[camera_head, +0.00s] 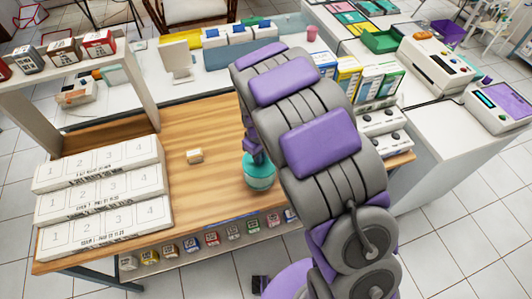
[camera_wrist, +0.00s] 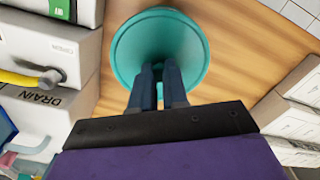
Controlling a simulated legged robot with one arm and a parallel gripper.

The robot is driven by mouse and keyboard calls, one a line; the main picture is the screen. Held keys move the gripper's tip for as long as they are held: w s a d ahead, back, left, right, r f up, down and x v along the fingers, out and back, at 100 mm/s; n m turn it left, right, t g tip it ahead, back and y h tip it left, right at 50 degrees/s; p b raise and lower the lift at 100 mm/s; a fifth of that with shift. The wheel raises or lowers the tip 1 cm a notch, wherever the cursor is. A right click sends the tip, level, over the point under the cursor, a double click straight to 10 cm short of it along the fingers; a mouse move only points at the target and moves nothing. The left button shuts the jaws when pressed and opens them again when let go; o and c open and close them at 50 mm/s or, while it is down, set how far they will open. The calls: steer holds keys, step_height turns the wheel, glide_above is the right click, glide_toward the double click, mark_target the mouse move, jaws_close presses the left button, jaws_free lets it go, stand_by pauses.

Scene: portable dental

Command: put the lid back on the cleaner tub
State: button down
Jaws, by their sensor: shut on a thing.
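The lid is a round teal disc (camera_wrist: 188,40) that fills the upper middle of the wrist view. My gripper (camera_wrist: 160,76) is shut at its centre, and the fingers hide whatever part they grip. In the head view, my gripper (camera_head: 253,148) points down onto the top of the teal cleaner tub (camera_head: 259,182), near the front of the wooden table. The lid seems to lie over the tub's top there. I cannot tell whether it sits flush on the rim or is slightly above it. In the wrist view the tub is hidden beneath the lid.
A small beige block (camera_head: 195,156) lies left of the tub on the wooden table (camera_head: 205,185). White numbered boxes (camera_head: 100,197) are stacked at the left. Yellow and green upright boxes (camera_head: 366,80) stand beyond my arm. The wood left of the tub is mostly clear.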

steer(key=shift+a+f+b, duration=0.15)
steer(key=shift+f+b, duration=0.15)
steer(key=shift+f, duration=0.55)
steer(key=shift+a+f+b, duration=0.1)
steer(key=shift+f+b, duration=0.2)
steer(key=shift+f, duration=0.5)
steer(key=shift+d+f+b, duration=0.1)
steer(key=shift+f+b, duration=0.2)
steer(key=shift+f, duration=1.25)
steer(key=shift+r, duration=0.1)
steer(key=shift+f+p, duration=0.2)
steer(key=shift+p, duration=0.25)
stand_by(0.4)
steer(key=c, duration=0.6)
jaws_free()
steer(key=shift+r, duration=0.15)
